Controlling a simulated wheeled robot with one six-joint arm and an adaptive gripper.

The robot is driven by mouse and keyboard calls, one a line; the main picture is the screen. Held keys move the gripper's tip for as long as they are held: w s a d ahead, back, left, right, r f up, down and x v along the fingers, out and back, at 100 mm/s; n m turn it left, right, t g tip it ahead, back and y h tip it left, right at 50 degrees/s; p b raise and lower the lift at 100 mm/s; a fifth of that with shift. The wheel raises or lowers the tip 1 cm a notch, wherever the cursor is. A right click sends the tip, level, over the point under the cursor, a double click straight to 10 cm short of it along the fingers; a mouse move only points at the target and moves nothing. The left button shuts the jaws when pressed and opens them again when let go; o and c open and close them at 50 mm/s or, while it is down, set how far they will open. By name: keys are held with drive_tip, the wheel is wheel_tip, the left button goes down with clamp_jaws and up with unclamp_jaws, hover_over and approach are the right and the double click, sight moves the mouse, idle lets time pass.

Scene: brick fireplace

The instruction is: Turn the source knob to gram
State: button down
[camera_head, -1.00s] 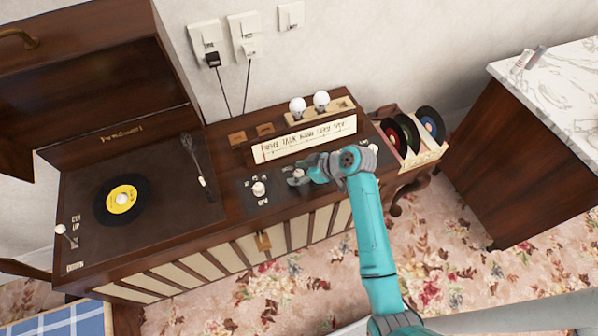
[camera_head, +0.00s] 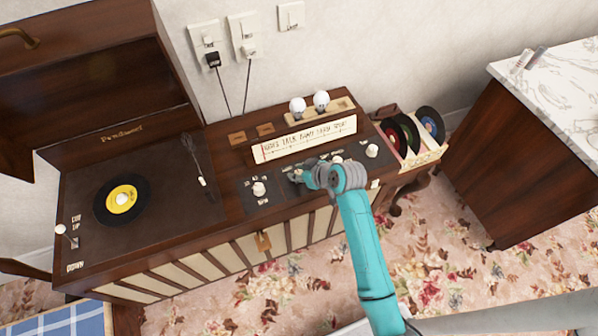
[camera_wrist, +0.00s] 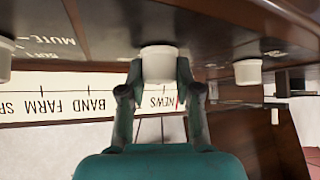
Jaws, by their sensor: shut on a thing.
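A wooden radiogram (camera_head: 200,207) carries a row of pale round knobs on its dark front panel. My gripper (camera_head: 300,177) reaches in from the right and is shut on the second knob from the left. In the wrist view the fingers of my gripper (camera_wrist: 160,95) pinch both sides of this pale knob (camera_wrist: 159,63). Its pointer and any "gram" label are hidden or too small to read, so I cannot tell its setting. The knob marked RPM (camera_head: 259,189) is just to the left and free.
Another knob (camera_head: 372,151) stands to the right. The station dial (camera_head: 303,139) and two bulbs (camera_head: 298,104) rise behind my gripper. The turntable record (camera_head: 122,199) is at the left. A record rack (camera_head: 420,153) adjoins the right end. Patterned floor lies in front.

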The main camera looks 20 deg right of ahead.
drive_tip(key=m+h, duration=0.3)
drive_tip(key=m, duration=0.1)
drive_tip(key=shift+a+t, duration=0.1)
drive_tip(key=shift+t, duration=0.3)
drive_tip(key=shift+m+h, duration=1.4)
drive_tip(key=shift+m, duration=0.4)
drive_tip(key=c, duration=0.8)
unclamp_jaws()
drive_tip(key=v, duration=1.2)
drive_tip(key=shift+w+r, duration=0.1)
